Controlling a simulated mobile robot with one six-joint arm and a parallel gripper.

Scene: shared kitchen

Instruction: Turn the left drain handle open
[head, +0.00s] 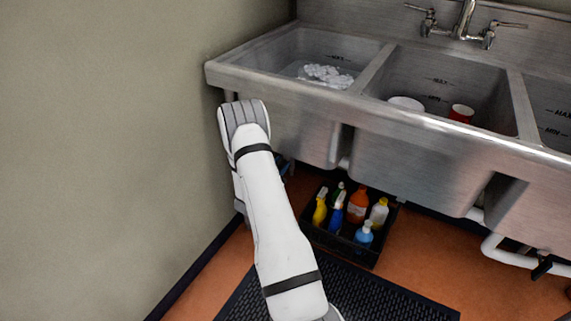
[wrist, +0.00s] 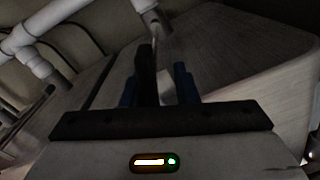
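The left drain handle (wrist: 146,72) shows in the wrist view as a dark grip on a thin metal rod that runs up to a white pipe fitting. My gripper (wrist: 158,85) is open, with its two blue fingers on either side of the handle. The handle lies nearer the left finger; I cannot tell whether they touch. In the head view my arm reaches under the left basin (head: 286,45), which holds water and white suds. There the handle is hidden and my gripper is mostly hidden behind my arm and the sink.
White drain pipes (wrist: 30,50) run at the upper left of the wrist view, beside the basin undersides. A black crate (head: 365,257) of several bottles stands on the floor right of my arm. A black mat (head: 385,300) lies in front, and a wall (head: 110,130) is close left.

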